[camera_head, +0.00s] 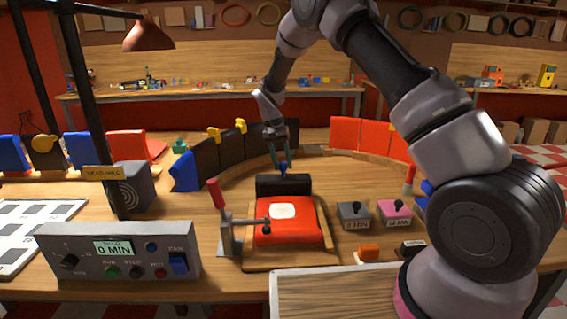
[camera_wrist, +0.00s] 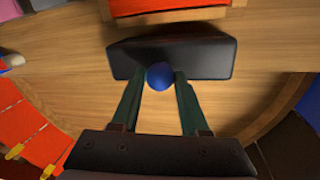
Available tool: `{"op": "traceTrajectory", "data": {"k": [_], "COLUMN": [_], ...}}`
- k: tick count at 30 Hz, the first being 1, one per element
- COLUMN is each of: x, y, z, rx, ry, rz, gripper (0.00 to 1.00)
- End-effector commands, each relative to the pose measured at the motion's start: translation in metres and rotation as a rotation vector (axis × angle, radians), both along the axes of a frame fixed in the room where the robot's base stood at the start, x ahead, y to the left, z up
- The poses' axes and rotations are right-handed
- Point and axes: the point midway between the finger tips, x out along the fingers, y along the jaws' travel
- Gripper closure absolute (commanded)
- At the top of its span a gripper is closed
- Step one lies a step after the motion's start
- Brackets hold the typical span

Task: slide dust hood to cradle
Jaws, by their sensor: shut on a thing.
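A black block with a round blue knob, which looks like the dust hood (camera_head: 283,186), stands at the far end of a wooden frame, which may be the cradle (camera_head: 329,222). A red piece with a white patch (camera_head: 296,233) lies in that frame. My gripper (camera_head: 284,166) reaches down from behind and is shut on the blue knob. In the wrist view the green fingers of my gripper (camera_wrist: 160,78) close on both sides of the knob (camera_wrist: 159,75), against the black hood (camera_wrist: 205,58). The frame (camera_wrist: 170,15) shows just beyond the hood, with a narrow gap. The hood's underside is hidden.
A toggle clamp with a red handle (camera_head: 217,196) stands at the frame's left edge. A grey control box (camera_head: 120,255) is at the front left. Grey (camera_head: 354,214) and pink (camera_head: 395,210) labelled blocks sit to the right. A curved wooden rim with upright panels surrounds the back; bare wood lies between.

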Motion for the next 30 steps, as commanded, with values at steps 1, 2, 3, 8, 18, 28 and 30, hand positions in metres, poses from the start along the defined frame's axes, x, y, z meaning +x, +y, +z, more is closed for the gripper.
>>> {"op": "traceTrajectory", "data": {"k": [1,2,3,8,18,28,30], "x": [-0.001,-0.001,-0.001,0.0,0.001,0.004,0.004], "y": [0.007,0.007,0.007,0.005,0.009,0.021,0.023], "z": [0.001,0.001,0.001,0.001,0.024,0.087,0.095], "rx": [0.01,0.01,0.009,0.007,0.006,0.007,0.006], "ry": [-0.003,-0.003,-0.002,-0.002,-0.004,-0.005,-0.003], "rz": [0.007,0.007,0.007,0.005,0.006,0.006,0.006], "gripper": [0.44,0.33,0.27,0.27,0.27,0.27,0.27]}}
